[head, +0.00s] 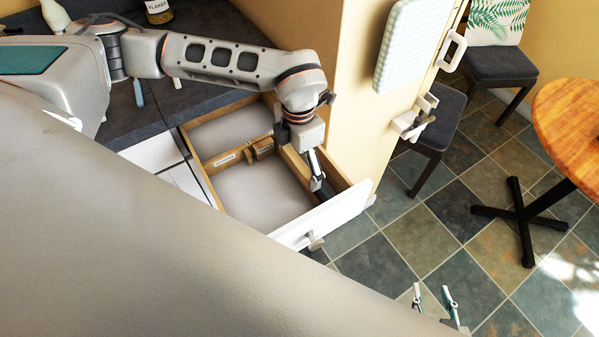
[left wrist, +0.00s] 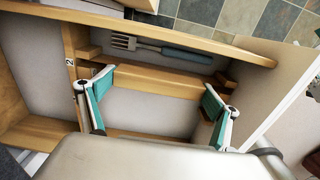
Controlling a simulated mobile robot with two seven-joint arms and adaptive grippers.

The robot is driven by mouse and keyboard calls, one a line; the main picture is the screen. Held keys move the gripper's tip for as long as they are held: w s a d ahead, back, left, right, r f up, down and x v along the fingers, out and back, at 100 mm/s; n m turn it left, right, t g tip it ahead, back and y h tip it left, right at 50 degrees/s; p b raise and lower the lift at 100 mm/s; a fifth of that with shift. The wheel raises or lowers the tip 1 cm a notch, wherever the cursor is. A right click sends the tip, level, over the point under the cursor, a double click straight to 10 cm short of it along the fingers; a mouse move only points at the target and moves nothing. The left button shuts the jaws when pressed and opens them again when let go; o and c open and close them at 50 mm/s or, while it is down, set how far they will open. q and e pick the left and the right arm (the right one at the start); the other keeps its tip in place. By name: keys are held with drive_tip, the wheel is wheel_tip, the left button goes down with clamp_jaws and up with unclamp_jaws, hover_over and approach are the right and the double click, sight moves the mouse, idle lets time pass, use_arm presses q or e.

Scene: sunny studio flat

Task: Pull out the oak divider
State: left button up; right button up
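The open drawer (head: 343,212) has a white front and wooden walls. An oak divider (left wrist: 150,82) shows as a wooden bar across the left wrist view, running from a cross wall toward the white front; it is partly hidden in the head view. My left gripper (head: 318,180) points down into the drawer. In the left wrist view its teal-padded fingers (left wrist: 155,97) are wide apart, near the two ends of the bar, with nothing clamped between them. I cannot tell whether they touch it. My right gripper (head: 432,293) is open and empty over the floor, at the bottom edge.
A fork with a blue handle (left wrist: 180,52) lies in the narrow compartment beyond the bar. A cross wall (head: 240,154) with small labels splits the drawer. A dark counter (head: 205,95) and a cream wall (head: 355,125) flank it. A round table (head: 570,115) stands right.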

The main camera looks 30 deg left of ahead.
use_arm(q)
drive_tip(key=shift+r, duration=0.1)
idle(0.5)
drive_tip(key=shift+r+p, duration=1)
drive_tip(key=shift+r, duration=0.3)
drive_tip(key=shift+r+p, duration=1.55)
drive_tip(key=shift+r, duration=1)
drive_tip(key=shift+a, duration=0.1)
